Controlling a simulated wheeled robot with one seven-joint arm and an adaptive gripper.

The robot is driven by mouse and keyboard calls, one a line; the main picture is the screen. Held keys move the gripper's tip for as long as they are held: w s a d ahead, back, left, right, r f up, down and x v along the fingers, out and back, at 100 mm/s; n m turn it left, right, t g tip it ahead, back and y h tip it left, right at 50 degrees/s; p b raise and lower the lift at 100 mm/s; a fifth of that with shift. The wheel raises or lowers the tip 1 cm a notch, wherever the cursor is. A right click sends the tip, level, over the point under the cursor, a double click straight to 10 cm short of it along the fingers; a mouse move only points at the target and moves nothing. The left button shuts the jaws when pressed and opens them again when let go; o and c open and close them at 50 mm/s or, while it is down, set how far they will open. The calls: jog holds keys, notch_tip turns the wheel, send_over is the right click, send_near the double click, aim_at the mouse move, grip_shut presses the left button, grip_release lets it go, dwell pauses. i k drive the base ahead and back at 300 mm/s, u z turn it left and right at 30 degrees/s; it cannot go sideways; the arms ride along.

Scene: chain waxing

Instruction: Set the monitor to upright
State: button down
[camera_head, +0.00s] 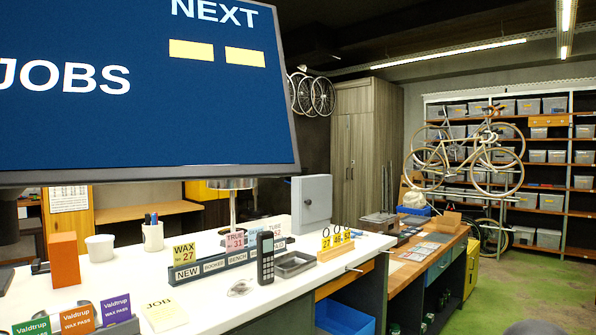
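The monitor (150,112) fills the upper left of the head view, close to me, with a dark blue screen reading "NEXT JOBS" and two pale yellow blocks. Its top and left side are cut off by the frame. Its right edge slants, leaning left toward the top, and its lower edge rises slightly to the right; I cannot tell how far it is tilted. A metal stand (232,184) shows just under its lower edge, above the white counter. I do not see my gripper in this view.
The white counter (215,300) below holds a black handset (265,258), a grey box (312,204), an orange block (64,250), cups, number tags and wax pass cards. A wooden bench (425,243) adjoins at right. Green floor (490,295) is open at lower right.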

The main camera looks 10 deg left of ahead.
aim_at(93, 92)
jog(key=k, duration=0.95)
jog(key=u, duration=0.8)
